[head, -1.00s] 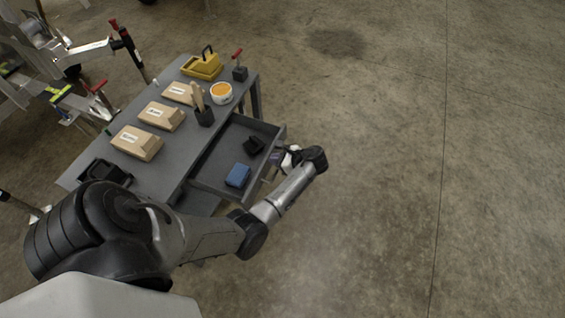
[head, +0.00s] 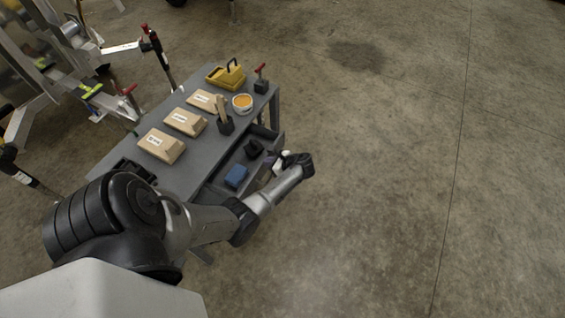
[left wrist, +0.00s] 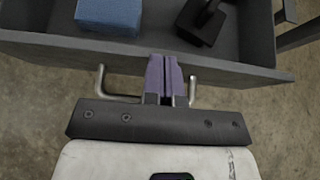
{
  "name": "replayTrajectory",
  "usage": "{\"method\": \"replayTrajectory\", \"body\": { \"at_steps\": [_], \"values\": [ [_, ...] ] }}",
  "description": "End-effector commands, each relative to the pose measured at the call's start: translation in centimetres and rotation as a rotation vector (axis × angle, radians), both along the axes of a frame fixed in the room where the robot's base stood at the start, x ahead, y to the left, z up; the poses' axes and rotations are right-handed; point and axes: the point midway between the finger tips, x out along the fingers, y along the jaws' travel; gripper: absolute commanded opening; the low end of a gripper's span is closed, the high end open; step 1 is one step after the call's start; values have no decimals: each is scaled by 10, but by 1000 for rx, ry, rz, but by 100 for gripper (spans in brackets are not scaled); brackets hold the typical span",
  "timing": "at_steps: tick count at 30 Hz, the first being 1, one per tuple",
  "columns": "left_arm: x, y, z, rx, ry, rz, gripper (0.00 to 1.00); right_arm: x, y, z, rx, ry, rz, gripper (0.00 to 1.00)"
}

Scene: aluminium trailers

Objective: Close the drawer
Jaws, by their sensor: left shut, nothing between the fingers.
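The grey drawer (head: 272,143) stands partly open on the right side of the grey workbench (head: 188,180). In the left wrist view its front panel (left wrist: 235,72) crosses the picture, with a metal bar handle (left wrist: 104,82) on it. My left gripper (head: 280,160) is at the outer side of the drawer front. In the left wrist view its purple fingers (left wrist: 165,72) are together and empty, between the two ends of the handle, with tips at the panel. Contact cannot be told for certain. My right gripper is out of view.
The drawer holds a blue block (head: 236,176) and a black object (head: 254,149). On the workbench are several cardboard packages (head: 162,146), a yellow box (head: 226,76), an orange-filled tub (head: 242,103) and a black holder (head: 225,125). Bare floor lies to the right.

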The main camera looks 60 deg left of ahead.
Motion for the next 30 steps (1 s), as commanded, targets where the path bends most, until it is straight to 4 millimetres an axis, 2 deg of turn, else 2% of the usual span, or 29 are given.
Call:
{"method": "replayTrajectory", "body": {
  "at_steps": [1,3,9,15,21,30],
  "values": [
    [-9,11,6,3,6,2,0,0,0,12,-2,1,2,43],
    [-19,23,5,2,6,2,0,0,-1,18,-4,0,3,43],
    [-42,54,2,1,3,1,0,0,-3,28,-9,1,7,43],
    [-56,73,1,2,1,0,0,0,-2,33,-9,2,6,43],
    [-63,82,-1,0,0,0,0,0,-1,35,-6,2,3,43],
    [-64,83,-1,0,0,0,0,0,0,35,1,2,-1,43]
  ]
}}
